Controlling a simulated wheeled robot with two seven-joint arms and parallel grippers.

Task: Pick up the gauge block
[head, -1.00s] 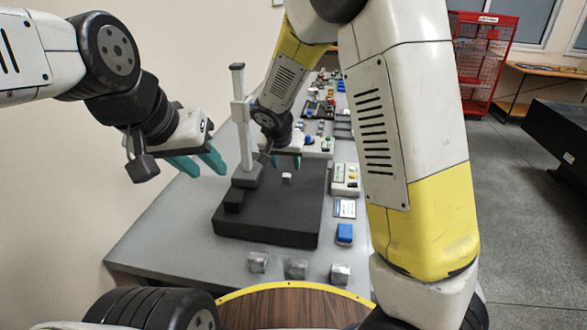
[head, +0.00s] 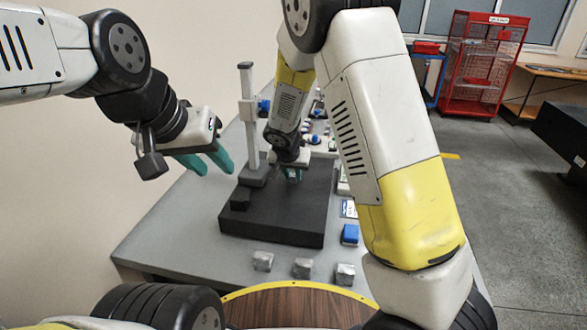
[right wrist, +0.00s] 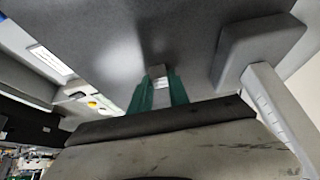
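The gauge block (right wrist: 158,72) is a small light grey block at the fingertips in the right wrist view. It is low over or on the dark granite plate (head: 270,228); I cannot tell if it touches the plate. My right gripper (head: 292,175) points down over the plate. In the right wrist view its green fingers (right wrist: 158,92) flank the block with no clear gap, so it looks shut on it. In the head view the block is mostly hidden by the fingers. My left gripper (head: 208,162) is open and empty, in the air left of the plate.
A grey upright stand (head: 247,120) rises close to the right gripper, on the plate's left side. Several metallic cubes (head: 303,268) lie along the table's front. A blue block (head: 350,234) is right of the plate. A red cage rack (head: 482,65) stands far back.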

